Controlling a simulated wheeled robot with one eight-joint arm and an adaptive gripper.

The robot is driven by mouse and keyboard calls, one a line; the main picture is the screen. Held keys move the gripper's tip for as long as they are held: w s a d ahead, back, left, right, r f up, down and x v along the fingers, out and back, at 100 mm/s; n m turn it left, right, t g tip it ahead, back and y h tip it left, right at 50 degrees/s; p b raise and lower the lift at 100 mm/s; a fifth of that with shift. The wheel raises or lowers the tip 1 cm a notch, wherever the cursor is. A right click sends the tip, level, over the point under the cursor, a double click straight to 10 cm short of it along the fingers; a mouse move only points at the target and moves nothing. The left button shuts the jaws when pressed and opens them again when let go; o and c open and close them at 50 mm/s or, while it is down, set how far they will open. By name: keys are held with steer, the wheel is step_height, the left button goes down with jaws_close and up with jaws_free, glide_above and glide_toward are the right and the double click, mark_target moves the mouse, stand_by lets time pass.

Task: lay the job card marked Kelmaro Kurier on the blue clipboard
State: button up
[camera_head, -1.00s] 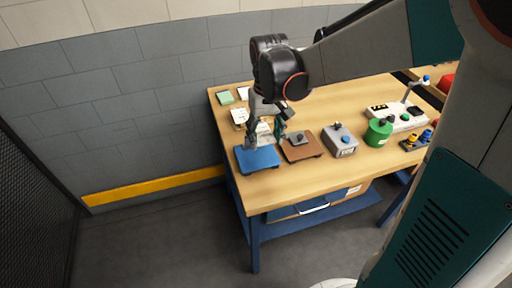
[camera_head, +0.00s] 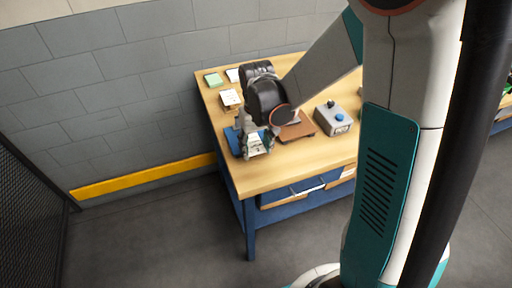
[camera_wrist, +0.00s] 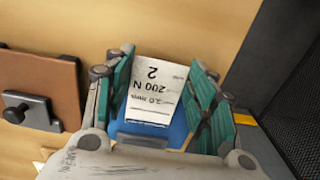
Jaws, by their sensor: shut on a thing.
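My gripper (camera_head: 257,148) is shut on a white card (camera_wrist: 155,88), with one teal finger on each side of it. The card's visible print reads upside down in the wrist view, with "200 N" and "2.0 mm"; I cannot make out the name Kelmaro Kurier. The blue clipboard (camera_head: 234,143) lies at the table's left front, partly hidden by my gripper. In the wrist view some of its blue (camera_wrist: 179,128) shows below and beside the card. The card is over the clipboard; I cannot tell whether they touch.
A brown board (camera_head: 299,131) with a dark clip (camera_wrist: 32,110) lies right of the clipboard. A grey box with a blue button (camera_head: 333,118) stands further right. Other cards (camera_head: 230,98) and a green pad (camera_head: 213,80) lie at the back left of the wooden table (camera_head: 285,176).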

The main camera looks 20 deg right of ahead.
mark_target(257, 151)
steer(key=shift+s+f+b, duration=0.15)
steer(key=shift+f+b, duration=0.3)
steer(key=o, duration=0.7)
steer(key=shift+o, duration=0.2)
steer(key=shift+r, duration=0.15)
step_height(257, 151, up, 13)
steer(key=p, duration=0.5)
steer(key=s+r+t, duration=0.3)
steer(key=s+r, duration=0.1)
steer(key=s, duration=0.3)
steer(key=s+r+t, duration=0.4)
steer(key=s, duration=0.3)
steer(key=shift+s+r, duration=0.25)
steer(key=shift+s, duration=0.1)
